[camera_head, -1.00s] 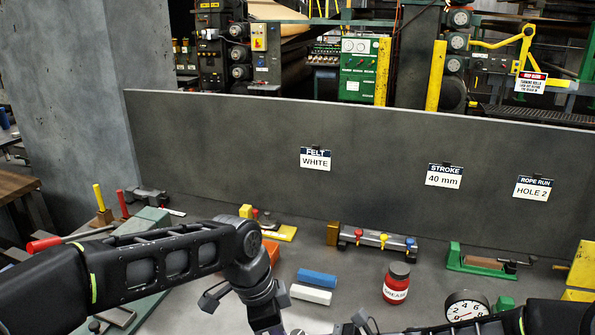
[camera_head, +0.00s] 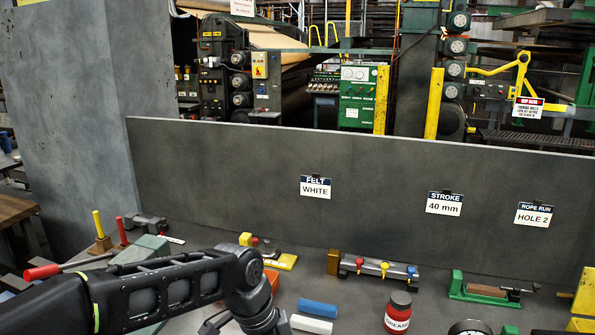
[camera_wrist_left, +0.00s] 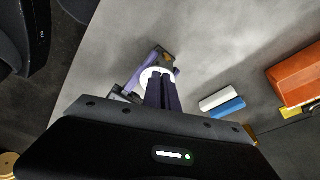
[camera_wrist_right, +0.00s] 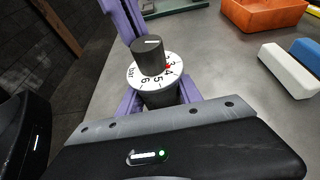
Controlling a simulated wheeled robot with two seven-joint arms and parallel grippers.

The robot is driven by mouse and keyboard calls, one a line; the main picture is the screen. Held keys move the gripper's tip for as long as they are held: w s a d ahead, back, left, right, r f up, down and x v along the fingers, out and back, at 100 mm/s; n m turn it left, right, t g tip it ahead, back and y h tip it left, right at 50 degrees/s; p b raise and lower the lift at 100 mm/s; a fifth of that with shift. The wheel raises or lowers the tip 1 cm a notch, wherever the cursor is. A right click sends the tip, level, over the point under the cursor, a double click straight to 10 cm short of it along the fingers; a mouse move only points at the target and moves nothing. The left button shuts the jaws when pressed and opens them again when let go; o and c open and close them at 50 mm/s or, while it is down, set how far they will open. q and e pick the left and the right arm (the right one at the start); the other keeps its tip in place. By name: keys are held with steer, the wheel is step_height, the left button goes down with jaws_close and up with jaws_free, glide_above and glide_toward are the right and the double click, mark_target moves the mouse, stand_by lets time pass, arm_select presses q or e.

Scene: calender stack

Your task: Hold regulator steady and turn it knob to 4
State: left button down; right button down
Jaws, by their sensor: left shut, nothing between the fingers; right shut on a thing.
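The regulator (camera_wrist_right: 160,96) shows in the right wrist view, with a dark knob (camera_wrist_right: 149,57) on top and a white numbered dial (camera_wrist_right: 138,80) around it. A red mark on the dial sits close to 3 and 4. My right gripper (camera_wrist_right: 161,102) is shut on the regulator's body, one purple finger on each side. My left gripper (camera_wrist_left: 162,90) is shut and empty. In the left wrist view its fingers overlap the white dial (camera_wrist_left: 150,76) and hide the knob; whether they touch it, I cannot tell. The regulator and both grippers lie outside the head view.
An orange bin (camera_wrist_right: 264,13), a white block (camera_wrist_right: 289,71) and a blue block (camera_head: 317,308) lie near the regulator. A red grease jar (camera_head: 398,312) stands farther right. A valve manifold (camera_head: 376,269) lies before the grey wall panel (camera_head: 240,185). Bare tabletop separates them.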

arm_select(q)
steer(key=shift+w+d, duration=0.1)
steer(key=shift+w, duration=0.15)
arm_select(e)
steer(key=shift+s+a, duration=0.1)
steer(key=shift+s, duration=0.05)
stand_by(0.4)
arm_select(q)
steer(key=shift+a, duration=0.45)
steer(key=shift+s, duration=0.1)
steer(key=shift+r, duration=0.1)
step_height(320, 180, up, 6)
steer(key=shift+f, duration=0.1)
stand_by(0.3)
